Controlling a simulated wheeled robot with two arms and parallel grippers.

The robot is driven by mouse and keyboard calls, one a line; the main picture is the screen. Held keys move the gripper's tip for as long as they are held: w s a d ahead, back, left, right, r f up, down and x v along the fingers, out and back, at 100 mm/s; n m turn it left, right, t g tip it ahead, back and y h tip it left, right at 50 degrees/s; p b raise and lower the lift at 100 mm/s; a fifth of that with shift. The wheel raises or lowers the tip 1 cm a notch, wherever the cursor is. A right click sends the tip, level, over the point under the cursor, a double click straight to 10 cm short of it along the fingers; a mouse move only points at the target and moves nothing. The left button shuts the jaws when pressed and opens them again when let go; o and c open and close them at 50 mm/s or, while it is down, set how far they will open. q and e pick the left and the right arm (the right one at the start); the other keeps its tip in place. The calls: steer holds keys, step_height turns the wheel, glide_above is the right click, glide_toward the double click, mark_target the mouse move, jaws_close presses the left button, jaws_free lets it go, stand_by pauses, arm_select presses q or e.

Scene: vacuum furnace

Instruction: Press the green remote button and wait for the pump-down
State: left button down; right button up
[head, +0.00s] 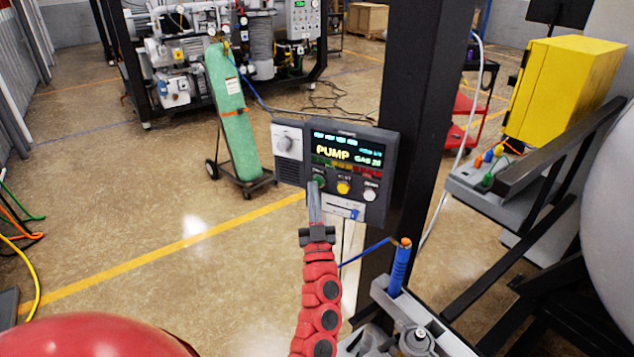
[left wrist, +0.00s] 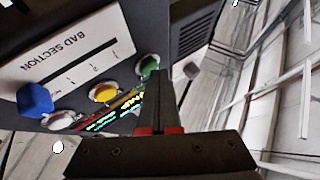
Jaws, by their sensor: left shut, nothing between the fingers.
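The remote (head: 376,141) is a dark grey box on a black post, with a lit display reading "PUMP". Its green button (head: 319,181) is at the lower left of a row with a yellow button (head: 343,187) and a white button (head: 370,195). My left gripper (head: 314,190) is shut and empty, its tips at the green button's lower edge. In the left wrist view the shut fingertips (left wrist: 158,72) overlap the edge of the green button (left wrist: 149,64); I cannot tell whether they touch it. My right gripper is not in view.
A green gas cylinder (head: 232,115) on a cart stands behind the remote to the left. A yellow box (head: 565,88) is at the right. A blue-handled tool (head: 400,268) stands upright at the lower right. The floor at left is mostly clear.

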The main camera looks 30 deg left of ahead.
arm_select(q)
steer(key=shift+s, duration=0.65)
steer(key=shift+p, duration=0.3)
steer(key=s, duration=0.1)
steer(key=s+p, duration=0.1)
steer(key=s, duration=0.3)
steer(key=shift+d+p, duration=0.3)
steer(key=shift+d, duration=0.1)
steer(key=shift+f, duration=0.1)
